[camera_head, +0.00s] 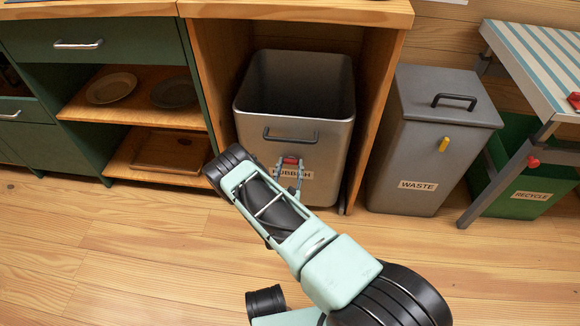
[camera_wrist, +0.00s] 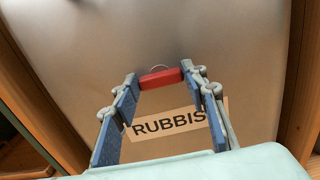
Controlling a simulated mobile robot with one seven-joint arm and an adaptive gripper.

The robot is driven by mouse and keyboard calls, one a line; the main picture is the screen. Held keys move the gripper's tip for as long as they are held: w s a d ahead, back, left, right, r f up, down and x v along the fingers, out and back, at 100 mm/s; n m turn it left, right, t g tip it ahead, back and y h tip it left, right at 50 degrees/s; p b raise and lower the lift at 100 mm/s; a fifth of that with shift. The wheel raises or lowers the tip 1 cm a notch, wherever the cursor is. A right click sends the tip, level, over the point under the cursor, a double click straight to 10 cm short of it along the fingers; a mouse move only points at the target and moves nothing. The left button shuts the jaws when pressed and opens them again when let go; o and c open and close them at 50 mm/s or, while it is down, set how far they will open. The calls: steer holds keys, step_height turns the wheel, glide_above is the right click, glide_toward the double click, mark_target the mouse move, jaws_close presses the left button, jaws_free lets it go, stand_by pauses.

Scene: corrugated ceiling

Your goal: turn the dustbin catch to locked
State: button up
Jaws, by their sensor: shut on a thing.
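The grey metal dustbin (camera_head: 255,110) labelled RUBBISH stands in a wooden cabinet bay, with its top open. Its red catch (camera_wrist: 160,78) is a short bar on the front wall, above the label (camera_wrist: 172,122), lying nearly level and slightly tilted in the wrist view. In the head view the catch (camera_head: 290,160) is small, below the bin's dark handle (camera_head: 291,138). My gripper (camera_head: 290,171) is at the bin's front. In the wrist view its two blue fingertips (camera_wrist: 159,76) are shut on the ends of the red catch. My arm and fingers cover part of the label.
A grey WASTE bin (camera_head: 395,180) with a closed lid and a yellow catch (camera_head: 444,145) stands to the right. A green RECYCLE bin (camera_head: 515,205) is under a striped table (camera_head: 530,60). Shelves with plates (camera_head: 112,88) are at left. The wooden floor (camera_head: 130,260) in front is clear.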

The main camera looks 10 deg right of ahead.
steer(key=m+p, duration=0.1)
steer(key=m, duration=0.3)
steer(key=shift+m, duration=0.4)
steer(key=m+p, duration=0.2)
steer(key=m, duration=0.2)
steer(key=shift+d+m, duration=0.15)
steer(key=shift+m, duration=0.15)
steer(key=m+p, duration=0.1)
steer(key=m, duration=0.3)
steer(key=shift+f+m+p, duration=0.15)
steer(key=shift+m+p, duration=0.7)
steer(key=shift+m, duration=1.25)
steer(key=o, duration=1.2)
steer(key=shift+c, duration=0.2)
